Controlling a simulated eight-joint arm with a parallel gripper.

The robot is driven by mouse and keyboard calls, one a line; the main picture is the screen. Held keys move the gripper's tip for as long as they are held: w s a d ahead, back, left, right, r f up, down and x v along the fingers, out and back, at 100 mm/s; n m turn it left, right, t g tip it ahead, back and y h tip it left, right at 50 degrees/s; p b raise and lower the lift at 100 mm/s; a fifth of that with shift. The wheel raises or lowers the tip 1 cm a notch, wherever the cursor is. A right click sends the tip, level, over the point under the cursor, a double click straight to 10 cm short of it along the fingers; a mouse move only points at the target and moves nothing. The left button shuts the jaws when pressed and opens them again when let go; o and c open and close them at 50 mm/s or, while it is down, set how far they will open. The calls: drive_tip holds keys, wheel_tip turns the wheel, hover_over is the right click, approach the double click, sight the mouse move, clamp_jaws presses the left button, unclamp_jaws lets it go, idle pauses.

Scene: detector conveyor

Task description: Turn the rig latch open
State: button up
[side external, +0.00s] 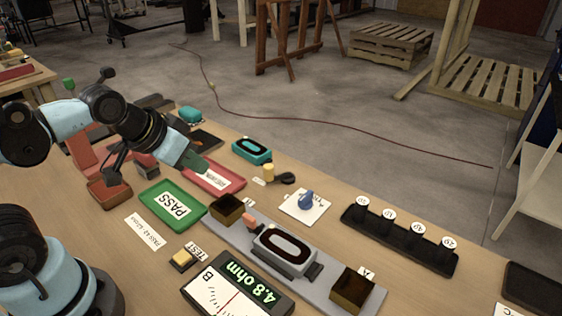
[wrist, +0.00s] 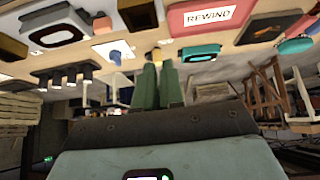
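In the side external view the grey rig plate (side external: 222,229) lies across the bench with a pale detector (side external: 285,249) seated on it. A small salmon-pink block (side external: 250,220) stands at the detector's left end and may be the latch; I cannot tell for sure. It also shows in the wrist view (wrist: 102,25), beside the detector (wrist: 58,28). My gripper (side external: 198,165) is above the red tray, back and left of the rig, apart from it. In the wrist view its green fingers (wrist: 158,70) lie close together, with nothing visible held.
A green PASS tray (side external: 173,206), a red REWIND tray (side external: 212,178) and a teal detector (side external: 252,150) are near. A blue knob (side external: 306,200) on a white plate and a yellow cylinder (side external: 268,172) stand behind the rig. A black rack (side external: 400,240) is at right.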

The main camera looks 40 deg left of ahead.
drive_tip(key=o, duration=0.5)
drive_tip(key=shift+w+d+r+n, duration=0.25)
drive_tip(key=shift+d+n, duration=0.1)
drive_tip(key=shift+n, duration=0.35)
drive_tip(key=d+n+g, duration=0.1)
drive_tip(key=n, duration=0.1)
drive_tip(key=w+d+n+g, duration=0.1)
drive_tip(key=n, duration=0.2)
drive_tip(key=w+d+r+n+g, duration=0.1)
drive_tip(key=n, duration=0.1)
drive_tip(key=shift+d+n+h, duration=0.3)
drive_tip(key=shift+d, duration=0.05)
drive_tip(key=n+g, duration=0.4)
drive_tip(key=n, duration=0.5)
approach(249, 217)
drive_tip(key=shift+d+f, duration=0.2)
drive_tip(key=shift+f, duration=4.15)
drive_tip(key=shift+c, duration=0.2)
clamp_jaws()
